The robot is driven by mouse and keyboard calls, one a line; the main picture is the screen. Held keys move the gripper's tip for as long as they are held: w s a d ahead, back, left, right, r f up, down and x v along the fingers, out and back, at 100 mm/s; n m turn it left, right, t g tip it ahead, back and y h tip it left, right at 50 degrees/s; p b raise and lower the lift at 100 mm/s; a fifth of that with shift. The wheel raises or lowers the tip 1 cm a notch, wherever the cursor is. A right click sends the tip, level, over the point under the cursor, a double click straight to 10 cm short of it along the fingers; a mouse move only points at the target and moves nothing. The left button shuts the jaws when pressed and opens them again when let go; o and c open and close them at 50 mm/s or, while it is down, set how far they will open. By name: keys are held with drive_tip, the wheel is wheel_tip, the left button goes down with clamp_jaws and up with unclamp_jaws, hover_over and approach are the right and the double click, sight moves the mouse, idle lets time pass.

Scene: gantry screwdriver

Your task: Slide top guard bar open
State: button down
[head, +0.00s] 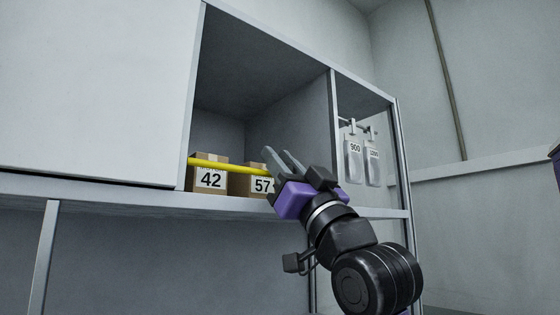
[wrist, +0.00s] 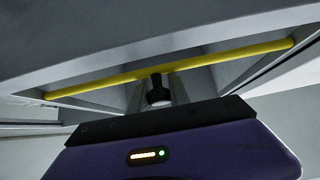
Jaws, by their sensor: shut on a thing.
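The yellow guard bar (head: 228,165) runs across the front of the open cabinet bay, low over the boxes. In the wrist view the bar (wrist: 225,57) spans nearly the whole width, slightly tilted in the picture. My gripper (head: 279,162) is at the bar's right part in the head view, its grey fingers pointing up and left. In the wrist view my gripper (wrist: 157,92) is at the middle of the bar, with a dark round part between the fingers. It is shut on the bar. My gripper hides the bar's right end in the head view.
Boxes marked 42 (head: 210,177) and 57 (head: 252,181) stand behind the bar on the shelf. Bags marked 900 (head: 354,163) and 1200 (head: 373,166) hang in the bay to the right, past an upright divider (head: 333,125). A closed white panel (head: 95,90) is at left.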

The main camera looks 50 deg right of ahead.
wheel_tip(320, 180, up, 18)
drive_tip(key=p, duration=1.2)
drive_tip(key=shift+r, duration=0.25)
drive_tip(key=c, duration=1.3)
unclamp_jaws()
drive_tip(key=shift+o, duration=0.2)
drive_tip(key=b+v, duration=0.3)
drive_tip(key=v, duration=0.5)
